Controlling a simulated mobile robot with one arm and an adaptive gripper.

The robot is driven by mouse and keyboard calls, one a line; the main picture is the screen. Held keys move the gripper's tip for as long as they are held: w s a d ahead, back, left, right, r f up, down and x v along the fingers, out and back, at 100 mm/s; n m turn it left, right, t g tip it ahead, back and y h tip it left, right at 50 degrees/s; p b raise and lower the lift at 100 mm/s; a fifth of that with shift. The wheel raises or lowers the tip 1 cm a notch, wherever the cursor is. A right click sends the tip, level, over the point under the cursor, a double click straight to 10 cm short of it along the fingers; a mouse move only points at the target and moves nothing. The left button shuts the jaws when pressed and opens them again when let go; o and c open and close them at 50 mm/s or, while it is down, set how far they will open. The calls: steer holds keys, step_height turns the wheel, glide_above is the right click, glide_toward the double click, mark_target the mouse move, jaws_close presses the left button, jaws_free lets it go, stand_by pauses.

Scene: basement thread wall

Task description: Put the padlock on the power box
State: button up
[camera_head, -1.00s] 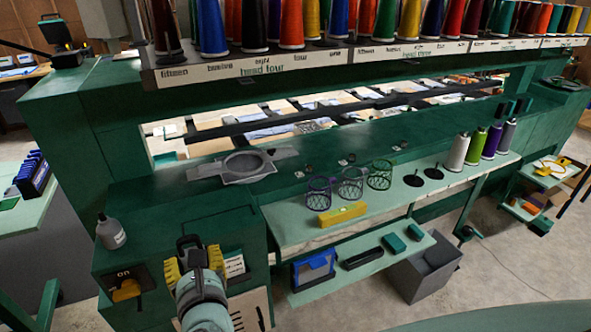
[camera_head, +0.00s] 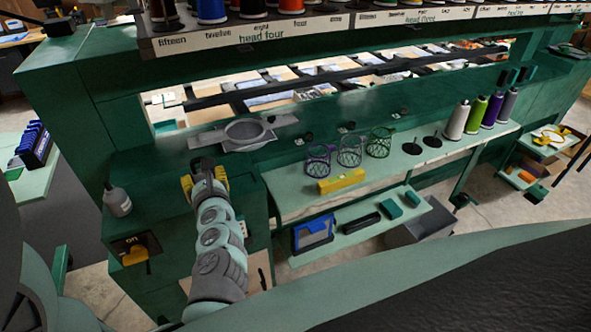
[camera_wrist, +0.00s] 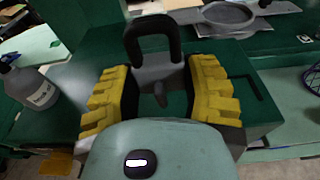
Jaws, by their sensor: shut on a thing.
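The padlock (camera_wrist: 154,68) has a dark shackle and a grey body. It sits between the yellow fingers of my gripper (camera_wrist: 155,95) in the wrist view, shackle pointing away from my palm. In the head view my gripper (camera_head: 204,183) is above the green machine's left end, with the dark shackle just showing beyond the fingers. The power box (camera_head: 137,248), marked "on" and with a yellow handle, is on the machine's front at lower left. It is below and left of my gripper, apart from the padlock.
A grey bottle (camera_head: 117,202) stands on the left corner of the machine top. A grey hoop frame (camera_head: 245,133) lies beyond my gripper. Wire cups (camera_head: 349,150) and a yellow level (camera_head: 341,181) rest on the shelf to the right.

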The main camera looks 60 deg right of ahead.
steer(key=shift+w+d, duration=0.35)
steer(key=shift+w, duration=0.05)
steer(key=shift+d+f+b, duration=0.1)
steer(key=shift+f+b, duration=1.15)
steer(key=shift+f, duration=0.55)
steer(key=shift+s+f, duration=0.1)
steer(key=shift+f, duration=0.05)
steer(key=o, duration=1.2)
steer(key=shift+o, duration=0.2)
